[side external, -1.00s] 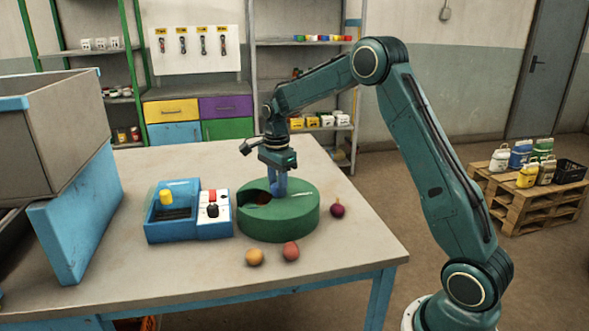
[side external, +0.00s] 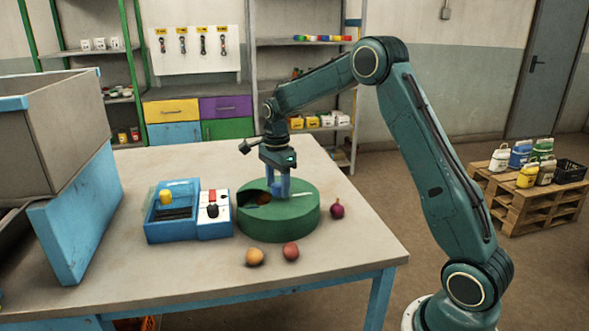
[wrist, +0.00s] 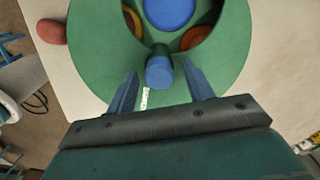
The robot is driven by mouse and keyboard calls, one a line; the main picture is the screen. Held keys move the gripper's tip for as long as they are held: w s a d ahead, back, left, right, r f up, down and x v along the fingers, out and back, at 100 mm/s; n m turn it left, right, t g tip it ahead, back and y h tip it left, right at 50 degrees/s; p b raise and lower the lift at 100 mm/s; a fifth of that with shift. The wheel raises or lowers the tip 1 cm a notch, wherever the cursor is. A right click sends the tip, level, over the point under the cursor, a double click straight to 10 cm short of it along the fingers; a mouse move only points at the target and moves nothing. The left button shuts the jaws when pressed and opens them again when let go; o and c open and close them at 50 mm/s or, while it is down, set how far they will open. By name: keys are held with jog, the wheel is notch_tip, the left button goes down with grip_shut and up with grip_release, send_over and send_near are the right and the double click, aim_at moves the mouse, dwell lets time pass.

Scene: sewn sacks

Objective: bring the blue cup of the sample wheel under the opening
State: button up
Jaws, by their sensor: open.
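The sample wheel is a round green drum (side external: 278,226) on the table; in the wrist view its green top (wrist: 95,60) fills the upper half. Through the opening in its top, the wrist view shows a round blue surface that looks like the blue cup (wrist: 170,12), cut by the frame's top edge. A yellow cup (wrist: 132,22) and an orange-brown cup (wrist: 194,38) show partly on either side. A blue knob (wrist: 158,72) stands on the drum. My gripper (side external: 277,193) is over the drum, its open fingers (wrist: 163,80) on both sides of the knob, with gaps.
A large grey bin (side external: 60,135) is at the left.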

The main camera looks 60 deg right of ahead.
jog(key=shift+r, duration=0.1)
notch_tip(320, 180, up, 14)
jog(key=shift+f, duration=0.2)
dwell(0.5)
dwell(0.3)
jog(key=s+a+r+n+t, duration=0.1)
jog(key=s+a+r+n, duration=0.2)
jog(key=s+a+n, duration=0.3)
jog(key=s+a+r+n+t, duration=0.25)
jog(key=s+a+n, duration=0.25)
jog(key=s, duration=0.4)
jog(key=s+a+f+n+t, duration=0.1)
jog(key=s+a+f+n, duration=0.1)
jog(key=s+n, duration=0.3)
jog(key=s+a+f+n+t, duration=0.1)
jog(key=s+a+f+n, duration=0.2)
jog(key=s+n, duration=0.3)
jog(key=s+f, duration=0.1)
jog(key=s, duration=0.3)
jog(key=shift+s, duration=0.35)
